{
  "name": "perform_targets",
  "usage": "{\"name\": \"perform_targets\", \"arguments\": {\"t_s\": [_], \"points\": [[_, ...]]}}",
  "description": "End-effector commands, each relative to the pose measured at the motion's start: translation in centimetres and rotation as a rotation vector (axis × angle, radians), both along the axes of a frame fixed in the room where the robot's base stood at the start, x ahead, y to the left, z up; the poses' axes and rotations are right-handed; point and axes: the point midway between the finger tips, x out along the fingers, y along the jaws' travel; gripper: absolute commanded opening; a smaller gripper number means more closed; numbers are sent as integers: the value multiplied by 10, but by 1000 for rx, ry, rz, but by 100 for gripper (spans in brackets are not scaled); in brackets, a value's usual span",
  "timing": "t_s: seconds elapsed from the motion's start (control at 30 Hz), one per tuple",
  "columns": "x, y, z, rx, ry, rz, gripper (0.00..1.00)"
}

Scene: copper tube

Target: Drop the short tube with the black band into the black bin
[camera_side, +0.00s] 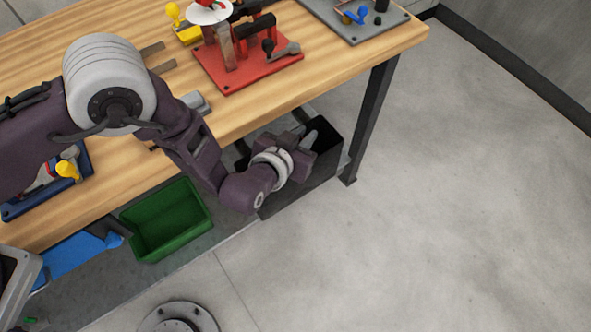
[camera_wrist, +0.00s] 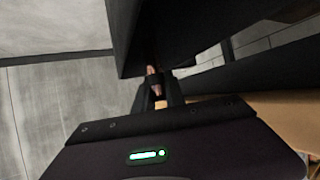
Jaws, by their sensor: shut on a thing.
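My gripper (camera_side: 307,142) hangs at the opening of the black bin (camera_side: 318,178), beside the table's right end. In the wrist view, my gripper (camera_wrist: 160,94) is shut on the short copper tube (camera_wrist: 153,80), which sticks out past the fingertips. A dark band shows on the tube near the fingers. The dark walls of the black bin (camera_wrist: 118,40) fill much of the wrist view ahead of the tube. The tube cannot be made out in the side view. The inside of the bin is too dark to see.
The wooden table (camera_side: 240,118) carries a red fixture (camera_side: 245,65) and a grey board (camera_side: 355,20). A table leg (camera_side: 370,120) stands right of the black bin.

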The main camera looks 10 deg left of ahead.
Motion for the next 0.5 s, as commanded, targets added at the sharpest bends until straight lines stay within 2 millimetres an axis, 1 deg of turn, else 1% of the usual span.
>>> {"name": "perform_targets", "arguments": {"t_s": [0.23,0.27,0.3,0.37,0.4,0.5], "points": [[0,0,-2,0,0,0,0],[0,0,-2,0,0,0,17],[0,0,-2,0,0,0,25],[0,0,-2,0,0,0,36],[0,0,-1,0,0,0,40],[0,0,-1,0,0,0,40]]}}
